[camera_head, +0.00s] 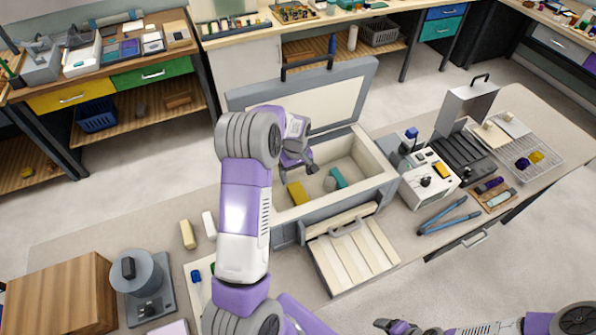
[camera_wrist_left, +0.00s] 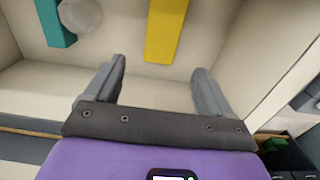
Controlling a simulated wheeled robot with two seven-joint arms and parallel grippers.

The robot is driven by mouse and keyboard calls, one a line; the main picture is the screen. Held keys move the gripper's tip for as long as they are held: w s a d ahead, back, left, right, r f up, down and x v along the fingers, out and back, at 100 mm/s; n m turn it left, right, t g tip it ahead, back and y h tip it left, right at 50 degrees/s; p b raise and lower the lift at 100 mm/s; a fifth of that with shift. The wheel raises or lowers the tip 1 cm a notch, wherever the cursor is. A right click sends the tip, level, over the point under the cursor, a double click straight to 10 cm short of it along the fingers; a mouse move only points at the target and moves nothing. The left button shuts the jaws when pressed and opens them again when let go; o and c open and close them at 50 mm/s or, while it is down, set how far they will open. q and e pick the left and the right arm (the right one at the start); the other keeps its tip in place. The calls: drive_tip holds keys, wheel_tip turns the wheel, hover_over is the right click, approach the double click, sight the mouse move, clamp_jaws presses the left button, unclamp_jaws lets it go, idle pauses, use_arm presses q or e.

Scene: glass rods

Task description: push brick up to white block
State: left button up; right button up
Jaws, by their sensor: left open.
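My left gripper (camera_head: 299,167) is open and empty inside the grey-and-cream open case, with its arm coming across the middle of the head view. In the left wrist view the open fingers (camera_wrist_left: 160,72) point toward a yellow brick (camera_wrist_left: 166,28), which lies ahead of them and apart from them. The yellow brick (camera_head: 297,193) lies on the case floor. A pale brick (camera_head: 187,234) and a white block (camera_head: 209,225) lie on the table left of my arm, a small gap apart. My right gripper (camera_head: 398,326) is at the bottom edge; its jaw opening is unclear.
A teal block (camera_head: 338,177) and a whitish round piece (camera_head: 329,183) are also in the case (camera_head: 368,198). The case walls and raised lid (camera_head: 315,98) surround the left gripper. A drawer (camera_head: 350,255) sticks out in front. A wooden box (camera_head: 62,293) stands lower left.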

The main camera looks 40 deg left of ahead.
sight(296, 188)
use_arm(q)
drive_tip(key=shift+s, duration=0.1)
use_arm(e)
drive_tip(key=shift+s, duration=0.15)
use_arm(q)
wheel_tip(296, 188, down, 8)
drive_tip(key=shift+r+p, duration=0.2)
drive_tip(key=shift+p, duration=0.15)
use_arm(e)
drive_tip(key=shift+r, duration=0.3)
